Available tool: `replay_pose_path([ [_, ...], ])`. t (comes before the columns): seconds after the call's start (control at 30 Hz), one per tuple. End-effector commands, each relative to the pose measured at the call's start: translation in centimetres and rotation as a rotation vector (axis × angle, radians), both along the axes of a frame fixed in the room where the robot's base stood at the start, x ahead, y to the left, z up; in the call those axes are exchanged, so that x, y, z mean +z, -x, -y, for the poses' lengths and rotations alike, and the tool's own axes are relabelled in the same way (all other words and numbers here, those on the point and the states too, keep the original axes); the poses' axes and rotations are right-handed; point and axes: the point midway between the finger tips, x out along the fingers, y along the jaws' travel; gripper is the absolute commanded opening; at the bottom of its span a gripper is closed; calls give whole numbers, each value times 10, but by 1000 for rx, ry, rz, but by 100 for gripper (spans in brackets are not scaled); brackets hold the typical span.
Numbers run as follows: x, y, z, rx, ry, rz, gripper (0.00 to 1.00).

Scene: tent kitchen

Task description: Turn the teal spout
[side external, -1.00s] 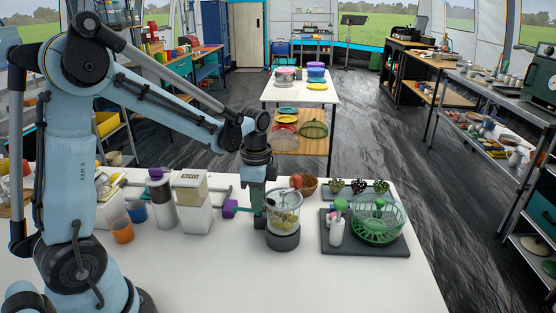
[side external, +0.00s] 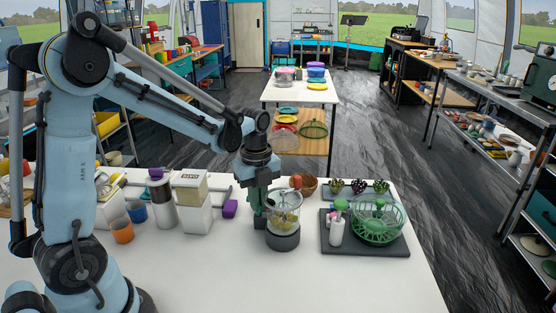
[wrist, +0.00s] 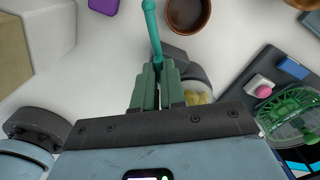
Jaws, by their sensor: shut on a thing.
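The teal spout (wrist: 152,25) is a slim bar with a rounded end in the wrist view. It runs down from the top edge to between the green fingers of my gripper (wrist: 158,75). The fingers are closed around its lower part. In the side view my gripper (side external: 260,212) points down just behind and left of a clear jar with a dark base (side external: 284,235). The spout is hidden there. Where the spout is mounted is not clear.
A purple block (side external: 230,208) stands left of my gripper, near a white box-shaped appliance (side external: 194,215). A brown bowl (side external: 308,186) is behind the jar. A dark tray (side external: 370,250) with a green basket (side external: 385,220) is at right. The front of the white table is clear.

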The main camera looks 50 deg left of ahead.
Motion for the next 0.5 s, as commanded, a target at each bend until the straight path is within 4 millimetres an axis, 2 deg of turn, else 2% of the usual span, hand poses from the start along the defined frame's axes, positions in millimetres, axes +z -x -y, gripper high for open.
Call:
replay_pose_path([
  [0.5,0,0,0,-465,0,0,0],
])
